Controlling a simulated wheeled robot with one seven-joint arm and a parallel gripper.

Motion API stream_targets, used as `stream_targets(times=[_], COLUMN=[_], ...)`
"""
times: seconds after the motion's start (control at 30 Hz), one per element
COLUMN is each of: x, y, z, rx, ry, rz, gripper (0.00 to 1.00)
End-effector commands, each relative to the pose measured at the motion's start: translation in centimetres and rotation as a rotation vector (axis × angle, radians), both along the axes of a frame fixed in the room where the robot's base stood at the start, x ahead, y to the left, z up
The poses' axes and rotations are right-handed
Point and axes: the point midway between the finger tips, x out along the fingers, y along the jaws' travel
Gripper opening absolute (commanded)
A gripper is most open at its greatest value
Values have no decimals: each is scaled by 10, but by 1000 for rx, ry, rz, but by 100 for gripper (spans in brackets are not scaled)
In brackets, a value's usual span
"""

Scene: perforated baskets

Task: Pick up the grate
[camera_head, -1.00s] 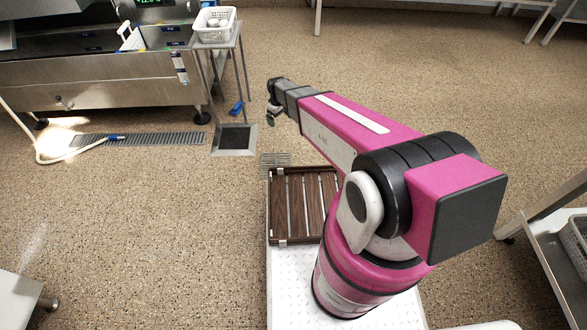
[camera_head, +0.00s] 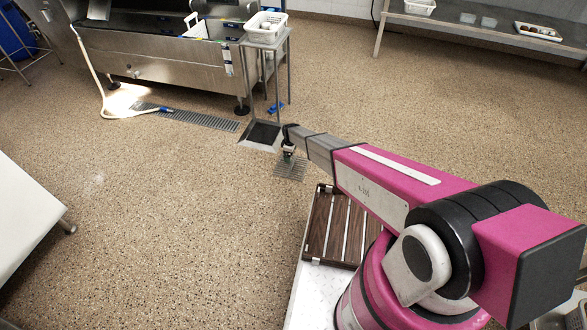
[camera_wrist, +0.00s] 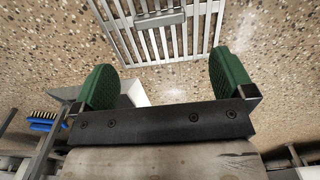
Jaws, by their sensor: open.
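The grate (camera_head: 291,168) is a small metal grid of parallel bars lying flat on the speckled floor, just beyond the front of my base. In the wrist view the grate (camera_wrist: 160,19) fills the top middle, with a thicker crosspiece over its bars. My gripper (camera_head: 289,156) appears just above the grate's far side in the head view. In the wrist view my gripper's green fingers (camera_wrist: 164,80) are wide apart with nothing between them. The grate is ahead of the fingertips and seems apart from them.
A blue brush (camera_wrist: 45,122) lies nearby. A long drain strip (camera_head: 198,119) and hose run left. Open floor lies on both sides.

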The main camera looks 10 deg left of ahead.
Motion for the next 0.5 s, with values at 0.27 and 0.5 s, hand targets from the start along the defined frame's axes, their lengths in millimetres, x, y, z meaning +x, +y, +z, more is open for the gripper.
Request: stream_targets(times=[0.27,0.5], x=[1,0], y=[-1,-4], z=[-36,-56], rx=[0,-1], ry=[1,1], rz=[-2,-2], gripper=[100,100])
